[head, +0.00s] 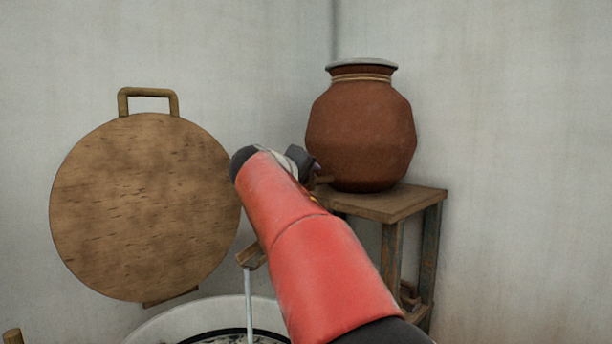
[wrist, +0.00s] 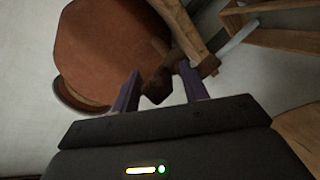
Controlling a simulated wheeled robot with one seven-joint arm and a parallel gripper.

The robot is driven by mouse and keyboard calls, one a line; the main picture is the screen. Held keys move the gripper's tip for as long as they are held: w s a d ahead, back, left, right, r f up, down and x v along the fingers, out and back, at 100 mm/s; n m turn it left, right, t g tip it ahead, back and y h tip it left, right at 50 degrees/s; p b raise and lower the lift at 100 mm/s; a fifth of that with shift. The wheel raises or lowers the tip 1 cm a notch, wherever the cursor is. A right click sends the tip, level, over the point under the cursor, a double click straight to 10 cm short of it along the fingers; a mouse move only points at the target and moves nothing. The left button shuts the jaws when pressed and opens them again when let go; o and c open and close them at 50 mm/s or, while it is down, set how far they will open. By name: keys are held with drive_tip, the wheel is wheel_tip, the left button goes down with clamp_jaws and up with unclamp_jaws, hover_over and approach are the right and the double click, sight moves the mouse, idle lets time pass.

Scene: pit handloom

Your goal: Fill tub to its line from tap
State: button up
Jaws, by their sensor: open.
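A brown clay pot (head: 362,130) with a pale rim stands on a wooden stand. In the wrist view, the pot (wrist: 105,50) looks tilted, and its wooden tap (wrist: 158,85) is between my fingertips. My gripper (wrist: 160,74) is open around the tap; I cannot tell whether either finger touches it. In the head view my arm hides most of the tap and gripper. A pale, thin stream (head: 248,305) falls from a wooden spout end (head: 250,256) into the white tub (head: 165,322). A dark line runs inside the tub; the water level against it is unclear, as the frame cuts the tub off.
The wooden stand (head: 400,203) is in the corner under the pot. A round wooden board (head: 145,205) with a handle is against the wall at left. A wooden peg end (head: 13,336) shows at the bottom left. Bare walls lie behind.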

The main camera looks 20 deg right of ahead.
drive_tip(key=shift+w+d, duration=0.1)
clamp_jaws()
